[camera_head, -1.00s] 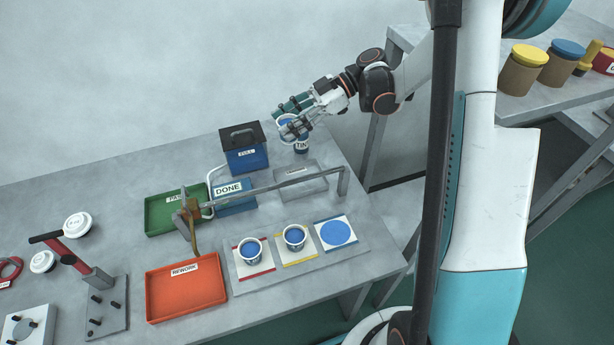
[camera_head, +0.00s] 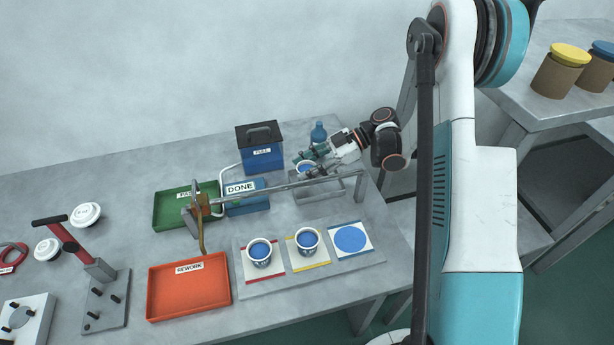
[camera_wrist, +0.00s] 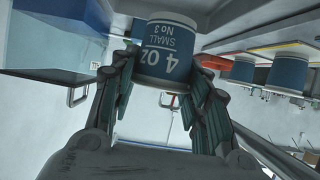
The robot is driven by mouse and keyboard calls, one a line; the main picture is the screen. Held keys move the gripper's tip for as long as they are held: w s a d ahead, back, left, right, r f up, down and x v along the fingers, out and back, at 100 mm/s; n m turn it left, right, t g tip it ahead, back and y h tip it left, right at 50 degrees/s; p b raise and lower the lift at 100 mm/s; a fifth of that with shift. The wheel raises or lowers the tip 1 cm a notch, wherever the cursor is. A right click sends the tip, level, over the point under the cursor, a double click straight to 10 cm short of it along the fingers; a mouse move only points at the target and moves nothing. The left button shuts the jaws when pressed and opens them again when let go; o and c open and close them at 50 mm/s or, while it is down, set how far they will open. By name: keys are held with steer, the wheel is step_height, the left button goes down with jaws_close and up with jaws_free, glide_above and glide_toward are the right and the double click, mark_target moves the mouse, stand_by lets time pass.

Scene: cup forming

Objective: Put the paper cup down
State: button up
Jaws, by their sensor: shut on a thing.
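A blue and white paper cup (camera_head: 304,166) is between the fingers of my gripper (camera_head: 314,163), over the back of a grey tray (camera_head: 322,199). In the head view I cannot tell whether its base touches the tray. The wrist view shows the cup (camera_wrist: 168,55) upside down in the picture, with "4 OZ SMALL No 3" on its side. My gripper's fingers (camera_wrist: 165,90) are shut on both sides of it. Two similar cups stand on a red-edged card (camera_head: 276,275) and a yellow-edged card (camera_head: 322,263). A blue-edged card (camera_head: 366,250) with a blue disc has no cup.
A blue DONE bin (camera_head: 247,207), blue FULL box (camera_head: 263,158), green tray (camera_head: 172,211) and orange REWORK tray (camera_head: 188,290) stand to the left.

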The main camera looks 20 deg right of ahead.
steer(key=shift+f+b, duration=0.35)
steer(key=shift+f, duration=1.15)
steer(key=shift+f, duration=0.2)
steer(key=o, duration=0.8)
steer(key=shift+r, duration=0.1)
steer(key=shift+r, duration=0.1)
steer(key=shift+d+r, duration=0.2)
steer(key=shift+d, duration=0.05)
steer(key=p+v, duration=0.3)
steer(key=v, duration=0.8)
steer(key=shift+d, duration=0.2)
